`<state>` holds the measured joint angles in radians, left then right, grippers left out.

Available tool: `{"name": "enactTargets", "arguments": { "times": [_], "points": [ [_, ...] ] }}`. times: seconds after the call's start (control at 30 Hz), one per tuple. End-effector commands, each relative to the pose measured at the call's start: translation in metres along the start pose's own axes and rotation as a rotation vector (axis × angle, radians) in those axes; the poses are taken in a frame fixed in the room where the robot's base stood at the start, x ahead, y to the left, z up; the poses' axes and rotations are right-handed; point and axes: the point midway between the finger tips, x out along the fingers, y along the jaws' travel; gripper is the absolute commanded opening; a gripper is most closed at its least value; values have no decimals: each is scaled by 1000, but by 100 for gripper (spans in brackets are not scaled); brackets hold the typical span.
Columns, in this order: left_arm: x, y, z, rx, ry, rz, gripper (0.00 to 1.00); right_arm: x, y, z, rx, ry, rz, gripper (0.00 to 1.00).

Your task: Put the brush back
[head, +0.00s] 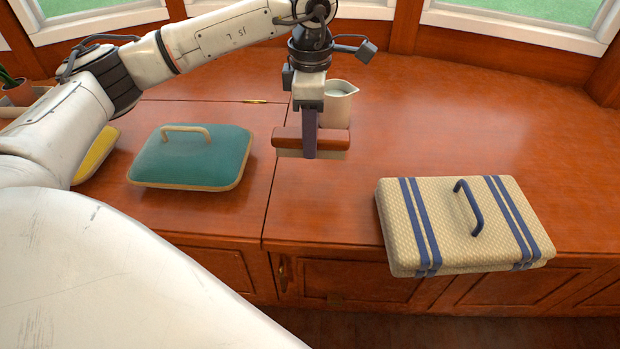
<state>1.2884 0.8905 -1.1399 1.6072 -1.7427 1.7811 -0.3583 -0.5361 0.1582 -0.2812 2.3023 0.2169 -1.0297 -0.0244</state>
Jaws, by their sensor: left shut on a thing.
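The brush (290,141) has a brown wooden back and a paler strip along its underside. My left gripper (310,150) comes in from the upper left and points down, shut on the brush near its right part. The brush looks held above the wooden counter, roughly level; the exact gap below it is hard to tell. Behind the gripper stands a cream pitcher (339,104), partly hidden by it. My right gripper is not in view.
A teal case (190,157) with a tan handle lies left on the counter (330,210). A woven case (450,215) with blue stripes and handle lies at the right front edge. A yellow thing (97,155) shows behind my arm. The counter's middle is clear.

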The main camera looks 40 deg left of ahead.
Motion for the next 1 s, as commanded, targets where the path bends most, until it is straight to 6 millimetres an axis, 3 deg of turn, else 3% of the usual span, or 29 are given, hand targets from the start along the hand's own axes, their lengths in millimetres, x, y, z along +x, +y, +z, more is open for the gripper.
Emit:
{"name": "enactTargets", "arguments": {
  "times": [0.13,0.37,0.57,0.77,1.0],
  "points": [
    [30,-1,0,1,3,-2,17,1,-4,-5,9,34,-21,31],
    [53,-1,0,1,3,-2,17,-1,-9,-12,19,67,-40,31],
    [87,-1,0,1,2,-2,17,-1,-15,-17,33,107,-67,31],
    [90,-1,0,2,1,0,17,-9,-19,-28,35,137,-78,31],
    [94,-1,0,2,1,-1,17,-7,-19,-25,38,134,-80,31]
  ]
}}
